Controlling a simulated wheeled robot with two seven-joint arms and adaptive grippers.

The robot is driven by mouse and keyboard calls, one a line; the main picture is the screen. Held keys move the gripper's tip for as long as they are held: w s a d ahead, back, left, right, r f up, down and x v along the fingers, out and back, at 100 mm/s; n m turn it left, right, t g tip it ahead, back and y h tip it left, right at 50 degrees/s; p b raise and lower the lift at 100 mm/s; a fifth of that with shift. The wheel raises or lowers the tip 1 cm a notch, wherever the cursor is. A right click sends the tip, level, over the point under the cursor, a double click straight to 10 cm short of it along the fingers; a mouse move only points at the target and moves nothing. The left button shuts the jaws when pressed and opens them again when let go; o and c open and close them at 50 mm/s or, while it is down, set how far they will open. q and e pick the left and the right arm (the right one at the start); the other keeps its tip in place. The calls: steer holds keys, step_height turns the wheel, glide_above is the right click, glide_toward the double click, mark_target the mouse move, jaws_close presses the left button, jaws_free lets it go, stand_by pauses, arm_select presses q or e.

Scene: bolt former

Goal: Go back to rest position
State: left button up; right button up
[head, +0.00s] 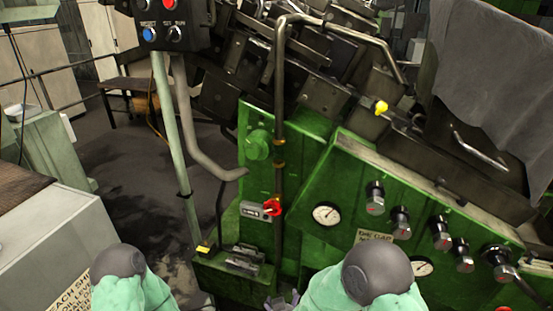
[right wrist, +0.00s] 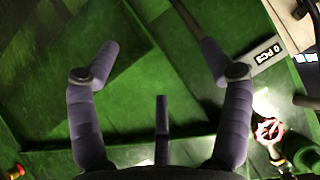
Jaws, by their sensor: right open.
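My right gripper (right wrist: 159,52) fills the middle of the right wrist view. Its purple fingers are spread wide apart with nothing between them, in front of the green machine panel (right wrist: 160,20). In the head view only the tips of this gripper (head: 280,303) show at the bottom edge, below the machine's front. My two mint-green arms with dark grey caps come in at the bottom. My left gripper is outside the picture.
The green machine (head: 345,180) stands close ahead, with a red knob (head: 272,207), gauges and several black knobs. A control box (head: 172,22) hangs on a post at upper left. A grey cabinet (head: 50,235) stands at left. Open floor (head: 135,160) lies between.

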steer(key=s+d+f+g+y, duration=0.1)
steer(key=s+d+f+g, duration=0.15)
steer(key=f, duration=0.35)
steer(key=s+d+f+g+y, duration=0.1)
steer(key=s+d+f+g, duration=0.1)
steer(key=s+f+g, duration=0.3)
steer(key=s+d+f+g+y, duration=0.1)
steer(key=s+f, duration=0.2)
steer(key=s, duration=0.3)
steer(key=s+d+f+g+y+b, duration=0.1)
steer(key=s+d+f+g, duration=0.1)
steer(key=s+f, duration=0.2)
steer(key=shift+s+f, duration=0.3)
steer(key=shift+s, duration=0.95)
